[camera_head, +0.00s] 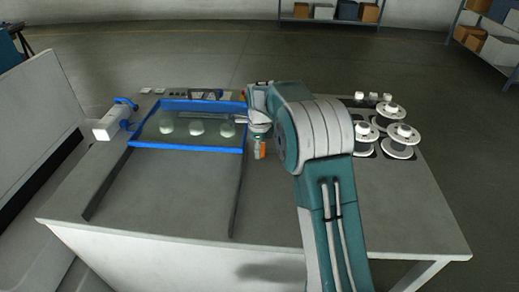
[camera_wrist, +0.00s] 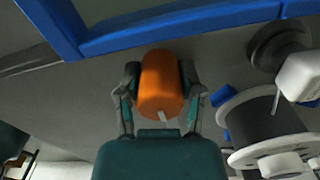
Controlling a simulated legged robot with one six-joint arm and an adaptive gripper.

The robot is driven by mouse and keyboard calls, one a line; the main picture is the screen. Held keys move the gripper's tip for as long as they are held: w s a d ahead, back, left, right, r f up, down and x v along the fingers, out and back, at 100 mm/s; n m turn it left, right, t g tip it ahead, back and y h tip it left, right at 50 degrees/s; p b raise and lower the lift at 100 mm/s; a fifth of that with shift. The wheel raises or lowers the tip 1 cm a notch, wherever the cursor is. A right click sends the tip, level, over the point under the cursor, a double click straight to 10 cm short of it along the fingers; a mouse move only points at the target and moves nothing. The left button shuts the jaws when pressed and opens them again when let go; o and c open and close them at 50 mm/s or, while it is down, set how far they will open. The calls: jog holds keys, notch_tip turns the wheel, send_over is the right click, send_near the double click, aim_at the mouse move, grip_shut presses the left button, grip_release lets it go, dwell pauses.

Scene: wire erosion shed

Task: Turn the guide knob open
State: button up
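The orange knob (camera_wrist: 160,82), which I take to be the guide knob, is a rounded cylinder with a small white mark on its near end. In the wrist view my gripper (camera_wrist: 160,88) has one finger close against each side of it, and no clear gap shows. In the head view the orange knob (camera_head: 263,149) is small, just right of the blue frame's near right corner. My gripper (camera_head: 258,140) reaches down over it there, and my arm hides the area to its right. The knob's base is hidden.
A blue-framed tank (camera_head: 187,148) with several pale round shapes stands left of my gripper; its edge (camera_wrist: 180,28) is close in the wrist view. White spools (camera_head: 400,135) stand right of my arm. The table's front (camera_head: 150,215) is mostly clear, with two dark rails.

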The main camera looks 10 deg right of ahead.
jog(key=shift+o, duration=1.4)
jog(key=shift+f, duration=0.1)
notch_tip(320, 180, up, 12)
jog(key=shift+a, duration=0.1)
